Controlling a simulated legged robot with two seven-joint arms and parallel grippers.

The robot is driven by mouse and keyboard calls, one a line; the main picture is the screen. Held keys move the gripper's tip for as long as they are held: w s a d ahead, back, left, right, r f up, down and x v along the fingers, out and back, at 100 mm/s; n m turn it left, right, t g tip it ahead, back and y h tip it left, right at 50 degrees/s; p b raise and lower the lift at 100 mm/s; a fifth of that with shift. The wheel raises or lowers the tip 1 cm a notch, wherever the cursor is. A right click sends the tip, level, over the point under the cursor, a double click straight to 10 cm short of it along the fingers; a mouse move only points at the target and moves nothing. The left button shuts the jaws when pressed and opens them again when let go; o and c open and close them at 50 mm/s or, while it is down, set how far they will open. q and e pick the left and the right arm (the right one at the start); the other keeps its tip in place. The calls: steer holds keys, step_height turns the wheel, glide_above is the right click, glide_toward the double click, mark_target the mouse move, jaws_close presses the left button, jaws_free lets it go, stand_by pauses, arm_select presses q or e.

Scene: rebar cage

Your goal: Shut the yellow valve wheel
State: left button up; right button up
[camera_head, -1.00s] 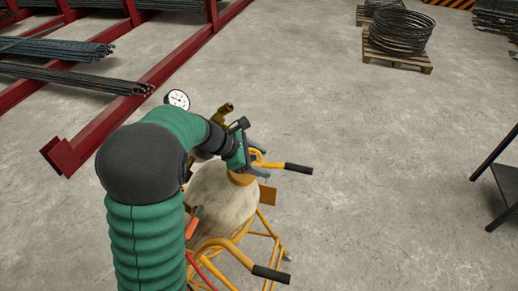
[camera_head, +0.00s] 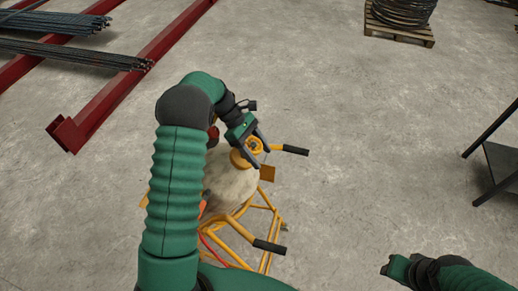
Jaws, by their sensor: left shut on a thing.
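The yellow valve wheel (camera_head: 238,158) is on top of a pale rounded tank on a yellow wheeled frame, left of centre. My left gripper (camera_head: 259,148) comes down over it from upper left, its two dark fingers shut on the wheel. The fingers and wrist hide part of the wheel. My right gripper (camera_head: 388,267) is at the lower right, well away from the tank. It is small and seen from behind, and its fingers cannot be made out.
The pale tank (camera_head: 228,182) has black-tipped yellow handles (camera_head: 268,247) sticking out to the right. Red steel beams (camera_head: 125,85) and rebar bundles (camera_head: 75,54) lie upper left. A dark table (camera_head: 500,165) stands at the right edge. The concrete floor between is clear.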

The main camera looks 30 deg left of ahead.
mark_target(250, 140)
arm_select(q)
steer(key=shift+s+d+f, duration=0.1)
steer(key=shift+s+f, duration=0.05)
steer(key=shift+f, duration=0.05)
steer(key=o, duration=1.1)
steer(key=shift+o, duration=1.3)
steer(key=shift+w, duration=0.25)
steer(key=b+v, duration=0.2)
steer(key=v, duration=0.5)
steer(key=shift+w+a+r+b, duration=0.15)
steer(key=shift+a+r+b, duration=0.05)
steer(key=shift+a+b, duration=0.25)
steer(key=v, duration=0.9)
steer(key=shift+w, duration=0.15)
steer(key=shift+d+r, duration=0.1)
steer(key=shift+d, duration=0.05)
